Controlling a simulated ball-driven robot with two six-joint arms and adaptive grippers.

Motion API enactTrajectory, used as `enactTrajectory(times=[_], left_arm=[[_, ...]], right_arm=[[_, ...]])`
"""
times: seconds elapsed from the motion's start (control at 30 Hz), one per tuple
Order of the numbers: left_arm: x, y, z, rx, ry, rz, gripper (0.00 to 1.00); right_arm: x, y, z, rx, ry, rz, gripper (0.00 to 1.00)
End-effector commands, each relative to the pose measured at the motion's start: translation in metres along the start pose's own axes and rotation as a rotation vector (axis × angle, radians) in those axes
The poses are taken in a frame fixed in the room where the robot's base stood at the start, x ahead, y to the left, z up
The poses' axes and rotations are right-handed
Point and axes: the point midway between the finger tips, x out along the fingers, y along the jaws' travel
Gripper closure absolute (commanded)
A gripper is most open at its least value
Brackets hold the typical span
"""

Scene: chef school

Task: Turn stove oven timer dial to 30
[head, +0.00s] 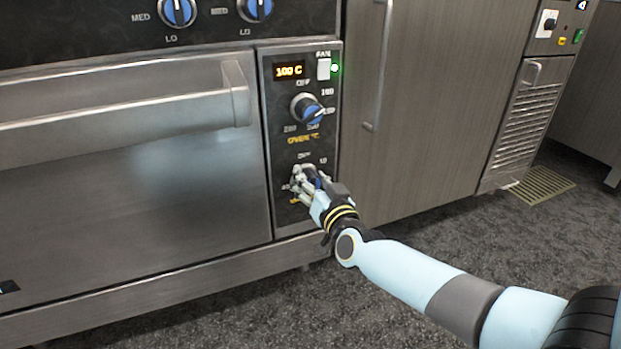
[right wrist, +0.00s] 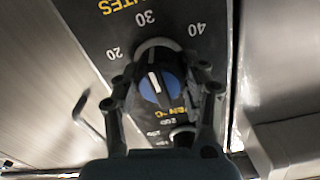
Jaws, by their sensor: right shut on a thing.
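The oven timer dial (right wrist: 158,86) is black with a blue centre and a white pointer line. In the right wrist view its line leans slightly left of straight up, toward the side of the 20 and 30 marks. I cannot tell exactly which mark it meets. The numbers 20, 30 and 40 show around it. My right gripper (head: 305,181) is at the lower dial of the oven panel (head: 269,140). In the right wrist view my right gripper (right wrist: 160,90) has a finger on each side of the dial, shut on it. In the head view it mostly hides the dial. My left gripper is out of view.
The oven temperature dial (head: 307,108) sits just above, below a display (head: 289,70) reading 100 C and beside a fan switch (head: 324,69) with a green light. The oven handle (head: 120,112) juts out at left. A cabinet (head: 430,100) stands at right.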

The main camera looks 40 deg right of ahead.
Motion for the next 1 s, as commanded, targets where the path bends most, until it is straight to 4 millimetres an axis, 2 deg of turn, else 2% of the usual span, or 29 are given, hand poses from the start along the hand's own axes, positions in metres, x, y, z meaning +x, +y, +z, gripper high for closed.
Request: enactTrajectory(times=[0.27, 0.3, 0.43, 0.77, 0.87, 1.0], left_arm=[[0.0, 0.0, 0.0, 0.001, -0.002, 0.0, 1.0], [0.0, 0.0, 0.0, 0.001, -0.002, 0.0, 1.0], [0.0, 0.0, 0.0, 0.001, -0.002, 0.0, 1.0], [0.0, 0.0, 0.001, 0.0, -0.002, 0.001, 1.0], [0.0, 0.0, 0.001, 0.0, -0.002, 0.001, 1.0], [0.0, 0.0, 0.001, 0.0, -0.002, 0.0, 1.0]], right_arm=[[0.0, 0.0, 0.0, 0.005, 0.0, 0.0, 0.89], [0.0, 0.0, 0.0, 0.005, 0.0, 0.0, 0.51], [0.0, 0.0, 0.0, 0.005, 0.0, 0.0, 0.34], [-0.003, 0.0, 0.001, 0.004, -0.001, 0.0, 0.33], [-0.014, 0.0, 0.001, 0.005, -0.002, 0.0, 0.33], [-0.043, 0.001, 0.002, 0.004, -0.004, 0.001, 0.33]])
